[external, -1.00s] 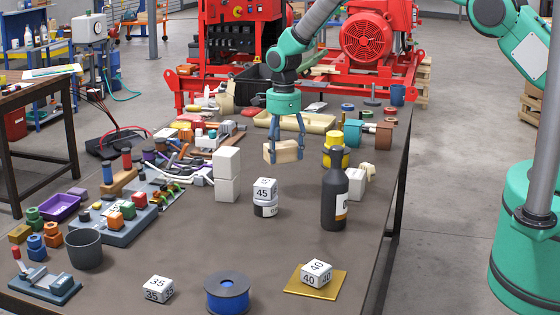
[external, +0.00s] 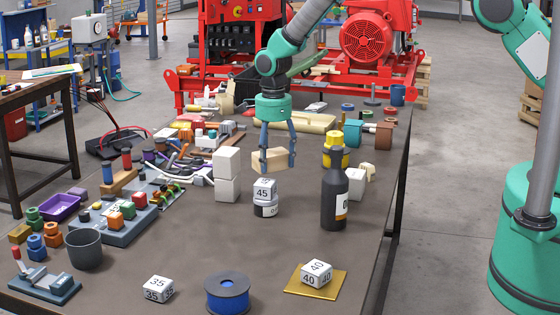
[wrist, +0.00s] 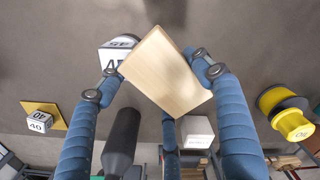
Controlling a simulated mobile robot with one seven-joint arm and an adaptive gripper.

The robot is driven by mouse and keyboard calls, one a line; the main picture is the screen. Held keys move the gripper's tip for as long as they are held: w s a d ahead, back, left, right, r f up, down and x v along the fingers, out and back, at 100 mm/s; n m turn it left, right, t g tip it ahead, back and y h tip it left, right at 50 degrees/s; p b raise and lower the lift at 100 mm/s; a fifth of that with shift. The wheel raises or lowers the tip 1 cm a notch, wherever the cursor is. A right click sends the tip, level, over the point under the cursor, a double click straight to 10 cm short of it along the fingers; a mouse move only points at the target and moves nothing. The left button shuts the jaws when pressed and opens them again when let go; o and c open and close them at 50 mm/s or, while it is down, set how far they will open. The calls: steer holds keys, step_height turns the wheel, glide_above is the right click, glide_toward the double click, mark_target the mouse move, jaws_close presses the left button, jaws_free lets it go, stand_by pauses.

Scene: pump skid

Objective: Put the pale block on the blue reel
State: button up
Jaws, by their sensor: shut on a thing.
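The pale block (external: 270,160) is a light wooden piece held in my gripper (external: 277,152) above the table, behind the white block marked 45. In the wrist view the pale block (wrist: 163,75) sits tilted between the blue fingers of my gripper (wrist: 155,75). The blue reel (external: 228,293) stands at the front edge of the table, a dark flanged spool with a blue centre, its top empty. My gripper is far behind the reel and somewhat to its right. The reel does not show clearly in the wrist view.
A white 45 block (external: 264,189) stands on a small jar below my gripper. A 40 block (external: 316,272) and a 35 block (external: 159,289) flank the reel.

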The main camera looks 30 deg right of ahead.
steer(key=s+a+n+b, duration=0.1)
steer(key=s+a+n, duration=0.1)
steer(key=s+a, duration=0.65)
steer(key=s+a+r+n, duration=0.1)
steer(key=s+a+n, duration=0.15)
steer(key=s, duration=1.15)
steer(key=s+a+n+b, duration=0.15)
steer(key=s+a, duration=0.45)
steer(key=s, duration=0.6)
steer(key=s+n, duration=0.3)
steer(key=s, duration=1)
steer(key=shift+s+d+f, duration=0.15)
steer(key=shift+s, duration=0.15)
glide_above(232, 284)
steer(key=shift+f, duration=0.75)
steer(key=shift+f, duration=1.75)
